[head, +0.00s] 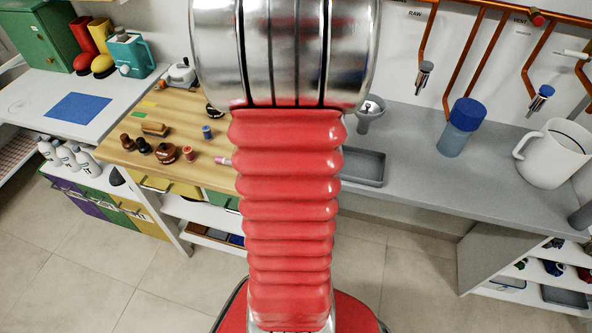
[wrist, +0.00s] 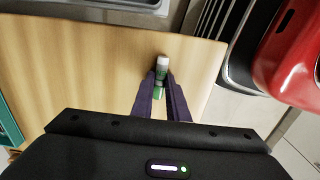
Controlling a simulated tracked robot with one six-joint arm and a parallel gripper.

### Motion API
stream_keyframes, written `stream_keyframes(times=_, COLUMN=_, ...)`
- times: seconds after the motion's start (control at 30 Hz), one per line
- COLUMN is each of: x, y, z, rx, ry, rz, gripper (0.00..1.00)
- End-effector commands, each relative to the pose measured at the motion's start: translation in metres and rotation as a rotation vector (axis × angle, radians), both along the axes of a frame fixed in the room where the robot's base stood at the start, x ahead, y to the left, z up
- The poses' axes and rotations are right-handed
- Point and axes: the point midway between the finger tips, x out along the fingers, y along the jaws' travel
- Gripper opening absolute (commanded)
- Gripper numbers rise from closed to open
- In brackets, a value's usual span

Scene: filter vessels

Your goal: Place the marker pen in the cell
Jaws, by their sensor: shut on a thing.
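In the wrist view my gripper (wrist: 163,80) has its two dark purple fingers closed around the marker pen (wrist: 162,64), a green body with a white end. The white end points away from the gripper, toward the top of the picture. The pen is over the wooden tabletop (wrist: 90,75); I cannot tell whether it touches it. In the head view my arm hides the gripper and the pen. I cannot make out which place is the cell; a low drawer with divided compartments (head: 215,236) shows under the wooden bench.
On the wooden bench (head: 180,107) stand stamps, spools and a brown block (head: 154,129).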

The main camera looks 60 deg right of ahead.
Motion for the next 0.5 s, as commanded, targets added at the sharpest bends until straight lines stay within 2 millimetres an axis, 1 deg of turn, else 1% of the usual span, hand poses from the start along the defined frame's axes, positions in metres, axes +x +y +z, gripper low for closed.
stream_keyframes(times=0.03, x=0.0000, y=0.0000, z=0.0000, rx=0.000, ry=0.000, rz=0.000, gripper=0.06)
stream_keyframes(times=0.1, x=0.0000, y=0.0000, z=0.0000, rx=0.000, ry=0.000, rz=0.000, gripper=0.01)
stream_keyframes(times=0.13, x=0.0000, y=0.0000, z=0.0000, rx=0.000, ry=0.000, rz=0.000, gripper=0.00)
stream_keyframes(times=0.5, x=0.0001, y=-0.0002, z=0.0015, rx=-0.001, ry=0.000, rz=0.000, gripper=0.00)
